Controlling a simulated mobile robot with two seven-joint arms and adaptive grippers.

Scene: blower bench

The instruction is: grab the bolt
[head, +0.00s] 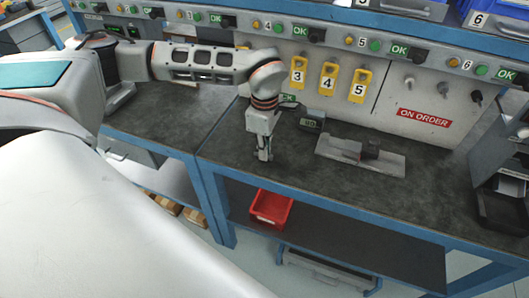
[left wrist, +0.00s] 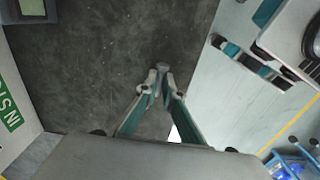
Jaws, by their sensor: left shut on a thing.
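My left gripper (head: 264,155) points down at the dark bench top, near its front edge in the head view. In the left wrist view its two fingers (left wrist: 162,82) come together at the tips, shut on a small grey thing that looks like the bolt (left wrist: 162,67). The fingertips hide most of it, and its shape is hard to make out. I cannot tell whether it still touches the bench. My right gripper is not in view.
A small display box (head: 312,120) stands behind. Yellow numbered tags (head: 328,78) hang on the back panel. A red bin (head: 271,208) sits on the shelf below.

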